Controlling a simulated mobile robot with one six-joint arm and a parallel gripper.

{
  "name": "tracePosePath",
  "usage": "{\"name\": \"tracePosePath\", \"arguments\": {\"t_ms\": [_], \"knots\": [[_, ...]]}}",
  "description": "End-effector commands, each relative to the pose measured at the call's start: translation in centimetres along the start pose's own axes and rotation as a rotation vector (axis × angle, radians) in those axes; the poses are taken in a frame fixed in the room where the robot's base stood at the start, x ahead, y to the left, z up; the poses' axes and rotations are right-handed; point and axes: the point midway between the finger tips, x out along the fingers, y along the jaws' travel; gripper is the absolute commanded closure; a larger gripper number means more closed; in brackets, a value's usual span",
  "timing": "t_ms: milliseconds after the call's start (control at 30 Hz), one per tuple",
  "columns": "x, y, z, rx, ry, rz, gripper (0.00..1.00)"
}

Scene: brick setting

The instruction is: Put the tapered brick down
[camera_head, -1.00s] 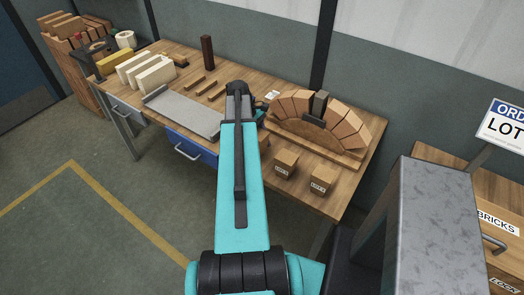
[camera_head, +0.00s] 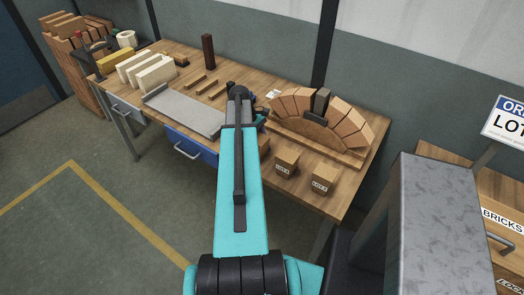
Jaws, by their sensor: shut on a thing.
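My teal arm reaches up over the workbench (camera_head: 225,152). My gripper (camera_head: 261,113) is a small dark shape just right of the arm's far end. It is shut, but its fingertips are mostly hidden behind the arm and too small to make out. The tapered brick in it cannot be made out. To the right, a brick arch (camera_head: 345,127) stands on a wooden board. A dark grey block (camera_head: 321,101) with a black piece at its foot is at the arch's top middle.
Two labelled wooden blocks (camera_head: 286,163) (camera_head: 323,181) stand near the front edge. A brown block (camera_head: 265,145) is partly behind my arm. A grey slab (camera_head: 187,115), pale bricks (camera_head: 155,75), brown strips (camera_head: 209,87) and an upright dark post (camera_head: 208,52) lie left.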

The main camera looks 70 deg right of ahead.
Motion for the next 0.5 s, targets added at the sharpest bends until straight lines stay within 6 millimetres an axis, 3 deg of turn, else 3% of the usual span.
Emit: {"name": "tracePosePath", "arguments": {"t_ms": [333,367,467,500], "knots": [[0.23,0.12,0.02,0.002,0.0,-0.001,0.81],[0.27,0.11,0.0,0.002,0.0,-0.001,0.48],[0.25,0.12,0.03,0.002,0.0,-0.001,0.32],[0.25,0.13,0.04,0.002,0.0,-0.001,0.31]]}}
